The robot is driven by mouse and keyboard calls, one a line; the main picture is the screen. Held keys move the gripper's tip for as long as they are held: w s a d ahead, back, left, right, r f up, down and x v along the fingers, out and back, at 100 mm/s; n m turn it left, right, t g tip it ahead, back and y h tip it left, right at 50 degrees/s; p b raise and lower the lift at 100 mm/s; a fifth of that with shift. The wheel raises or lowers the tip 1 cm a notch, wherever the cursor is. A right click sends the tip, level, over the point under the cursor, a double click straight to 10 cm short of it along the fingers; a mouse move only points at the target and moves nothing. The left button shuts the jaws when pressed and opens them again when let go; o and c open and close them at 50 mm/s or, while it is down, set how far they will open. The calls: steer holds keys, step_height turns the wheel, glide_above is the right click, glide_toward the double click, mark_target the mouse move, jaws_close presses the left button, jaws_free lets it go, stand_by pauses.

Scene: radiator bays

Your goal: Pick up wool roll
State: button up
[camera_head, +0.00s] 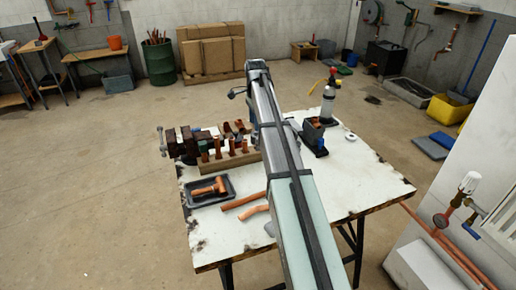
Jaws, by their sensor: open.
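I cannot surely tell the wool roll. A small grey piece (270,228) lies on the white worktable (225,243), partly hidden behind my arm. A small white roll (350,136) lies flat near the table's right edge. Either could be it; both are too small to be sure. My arm reaches up across the table from the lower right and covers its middle. My gripper cannot be made out; it seems hidden behind the arm.
A black tray (207,191) with a copper fitting, loose copper pipes (242,200), a wooden rack (230,161) and a vise (184,141) crowd the table's left. A torch bottle (328,103) stands at the back right. The table's front left is bare.

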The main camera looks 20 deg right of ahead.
glide_above(258, 147)
steer(key=w, duration=0.2)
steer(key=f, duration=0.5)
steer(key=shift+s+a, duration=0.15)
steer(key=shift+s, duration=0.1)
steer(key=shift+s+d+f, duration=0.15)
steer(key=shift+d+f, duration=0.05)
steer(key=shift+f, duration=1.1)
steer(key=shift+s+d+f, duration=0.15)
steer(key=shift+f, duration=1.15)
jaws_close()
